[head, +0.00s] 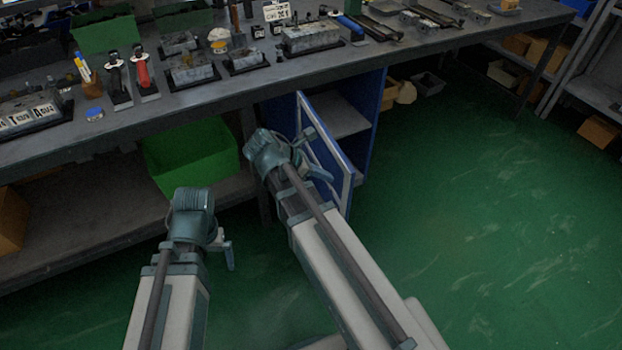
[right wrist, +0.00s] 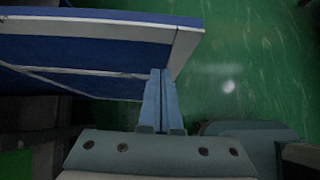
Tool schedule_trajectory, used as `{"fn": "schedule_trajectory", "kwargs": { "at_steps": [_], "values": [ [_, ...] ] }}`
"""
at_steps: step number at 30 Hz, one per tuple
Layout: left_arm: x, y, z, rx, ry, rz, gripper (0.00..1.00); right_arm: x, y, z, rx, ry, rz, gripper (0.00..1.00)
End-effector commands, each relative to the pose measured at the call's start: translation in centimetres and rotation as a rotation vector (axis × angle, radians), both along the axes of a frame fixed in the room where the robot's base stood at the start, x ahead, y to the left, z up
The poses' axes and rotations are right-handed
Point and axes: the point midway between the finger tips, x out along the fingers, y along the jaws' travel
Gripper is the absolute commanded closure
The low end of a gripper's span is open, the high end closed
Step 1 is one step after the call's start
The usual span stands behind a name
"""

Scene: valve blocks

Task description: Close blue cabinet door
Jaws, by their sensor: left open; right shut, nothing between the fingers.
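The blue cabinet (head: 370,140) stands under the workbench, with its inside and a grey shelf visible. Its blue door (head: 338,160), with a light grey frame, stands ajar and juts out toward me. My right gripper (head: 318,172) is at the door, on its left side, and partly covers it. In the right wrist view its two fingers (right wrist: 160,100) are together and empty, overlapping the door panel (right wrist: 100,50) near its grey edge. I cannot tell whether they touch it. My left gripper (head: 228,252) is open and empty, lower left, away from the door.
The workbench (head: 225,95) above holds valve blocks, tools and labels. A green bin (head: 190,155) sits on the lower shelf left of the cabinet. Small boxes lie on the floor behind the cabinet. The green floor (head: 480,210) to the right is clear.

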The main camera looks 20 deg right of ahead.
Motion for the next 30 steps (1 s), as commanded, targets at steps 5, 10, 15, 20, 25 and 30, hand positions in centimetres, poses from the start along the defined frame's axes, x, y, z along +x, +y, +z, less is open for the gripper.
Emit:
{"fn": "schedule_trajectory", "kwargs": {
  "at_steps": [5, 10, 15, 20, 25, 30],
  "values": [
    [0.0, 0.0, 0.3, 0.0, 0.0, 0.0, 0.0, -0.1, -1.9, 0.2, 0.0, 0.0, -0.001, 1.0],
    [0.0, 0.0, 0.3, 0.0, 0.0, 0.0, 0.0, -0.1, -2.6, 0.2, 0.0, 0.0, 0.0, 1.0],
    [0.0, 0.0, 0.2, 0.0, 0.0, 0.0, 0.0, -0.1, -2.7, 0.2, 0.0, 0.0, 0.0, 1.0],
    [0.0, 0.0, 0.2, 0.0, 0.0, 0.0, 0.0, -0.1, -2.6, 0.2, 0.0, 0.0, 0.0, 1.0],
    [0.0, 0.0, 0.2, 0.0, 0.0, 0.0, 0.0, -0.3, -3.5, 0.2, 0.0, 0.0, 0.02, 1.0],
    [0.0, 0.0, 0.2, 0.0, 0.0, 0.0, 0.0, -0.8, -6.5, 0.2, 0.0, -0.001, 0.091, 1.0]
  ]
}}
